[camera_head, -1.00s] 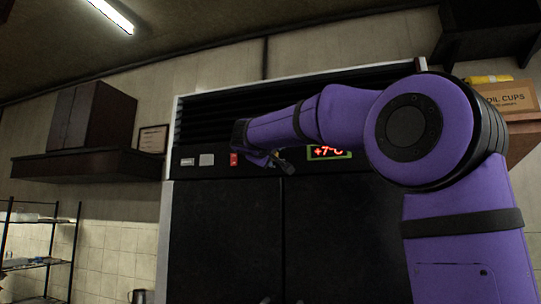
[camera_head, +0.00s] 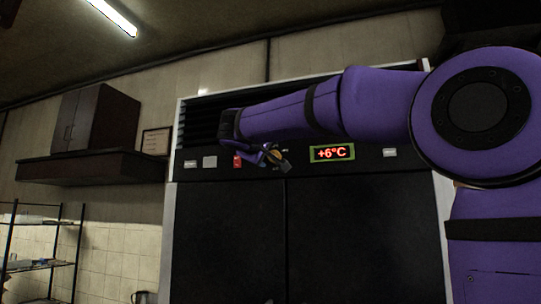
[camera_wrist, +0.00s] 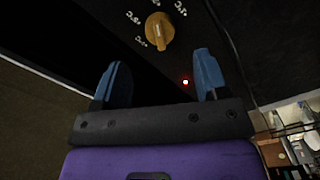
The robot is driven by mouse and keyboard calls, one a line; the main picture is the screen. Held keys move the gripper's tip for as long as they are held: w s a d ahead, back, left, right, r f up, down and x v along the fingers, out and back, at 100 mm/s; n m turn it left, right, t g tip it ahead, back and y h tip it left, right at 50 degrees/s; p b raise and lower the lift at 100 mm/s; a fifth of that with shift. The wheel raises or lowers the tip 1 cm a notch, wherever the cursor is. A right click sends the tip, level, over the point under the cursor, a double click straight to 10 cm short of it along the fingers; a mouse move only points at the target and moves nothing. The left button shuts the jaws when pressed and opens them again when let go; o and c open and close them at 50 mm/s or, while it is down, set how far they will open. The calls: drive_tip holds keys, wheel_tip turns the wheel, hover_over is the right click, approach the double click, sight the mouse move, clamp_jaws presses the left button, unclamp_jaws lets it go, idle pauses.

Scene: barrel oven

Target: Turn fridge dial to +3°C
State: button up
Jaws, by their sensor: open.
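The fridge (camera_head: 230,230) is a wide dark unit with two doors and a black control panel along its top. Its display (camera_head: 333,153) reads +6°C in red. The orange dial (camera_wrist: 159,30) shows in the wrist view beyond my fingertips, with white temperature marks around it; part of it also shows in the head view (camera_head: 274,155). My gripper (camera_wrist: 160,80) is open, its two blue fingers apart and empty, with the dial ahead of the gap and not between them. In the head view my gripper (camera_head: 278,160) is at the panel, partly covering the dial.
A red switch (camera_head: 238,161) sits on the panel left of the dial, and a small red light (camera_wrist: 185,82) glows near the right finger. A wall cabinet (camera_head: 92,125) and a wire shelf (camera_head: 40,245) stand at the left. The floor is out of view.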

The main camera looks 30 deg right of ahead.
drive_tip(key=shift+v, duration=1.55)
